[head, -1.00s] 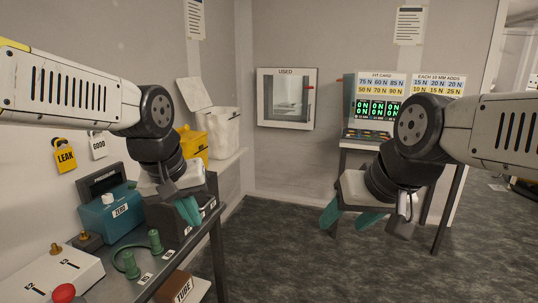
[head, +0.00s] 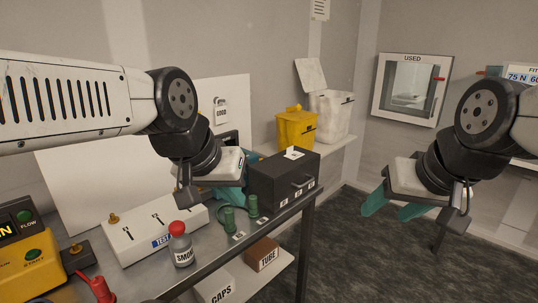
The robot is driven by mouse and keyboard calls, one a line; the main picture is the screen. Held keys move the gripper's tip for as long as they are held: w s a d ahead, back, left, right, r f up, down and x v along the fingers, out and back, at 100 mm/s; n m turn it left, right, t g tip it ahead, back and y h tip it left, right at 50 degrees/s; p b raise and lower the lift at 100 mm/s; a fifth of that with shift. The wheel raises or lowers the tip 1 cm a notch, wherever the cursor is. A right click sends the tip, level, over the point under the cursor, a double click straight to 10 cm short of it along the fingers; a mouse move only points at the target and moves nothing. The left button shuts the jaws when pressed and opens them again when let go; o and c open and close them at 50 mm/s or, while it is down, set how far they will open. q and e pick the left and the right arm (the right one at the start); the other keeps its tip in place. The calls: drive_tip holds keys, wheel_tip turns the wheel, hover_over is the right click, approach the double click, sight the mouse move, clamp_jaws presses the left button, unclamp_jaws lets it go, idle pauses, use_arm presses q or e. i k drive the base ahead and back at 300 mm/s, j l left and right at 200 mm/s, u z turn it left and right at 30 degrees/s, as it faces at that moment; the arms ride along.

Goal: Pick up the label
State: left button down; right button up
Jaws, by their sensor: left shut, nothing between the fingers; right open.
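I cannot be sure which thing is the label. A small white paper piece (head: 293,153) lies on top of the black box (head: 265,186), part of it standing up. A white tag reading GOOD (head: 221,111) hangs on the white wall panel; the yellow LEAK tag is not visible. My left gripper (head: 203,194) is shut and empty above the bench, left of the black box; its fingers are mostly hidden. My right gripper (head: 393,208) is open and empty, with teal fingers apart, over the floor right of the bench.
The metal bench (head: 211,257) holds a SMOKE bottle (head: 181,250), a white TEST block (head: 140,236), green fittings (head: 229,218) and a yellow START box (head: 40,268). A yellow bin (head: 296,130) and a white bin (head: 330,118) stand behind. Open floor (head: 345,250) lies right.

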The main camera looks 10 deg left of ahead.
sight(291, 154)
drive_tip(key=u, duration=0.15)
drive_tip(key=i+l+u, duration=0.15)
drive_tip(key=i+u, duration=0.15)
drive_tip(key=i+l+u, duration=0.25)
drive_tip(key=i, duration=0.25)
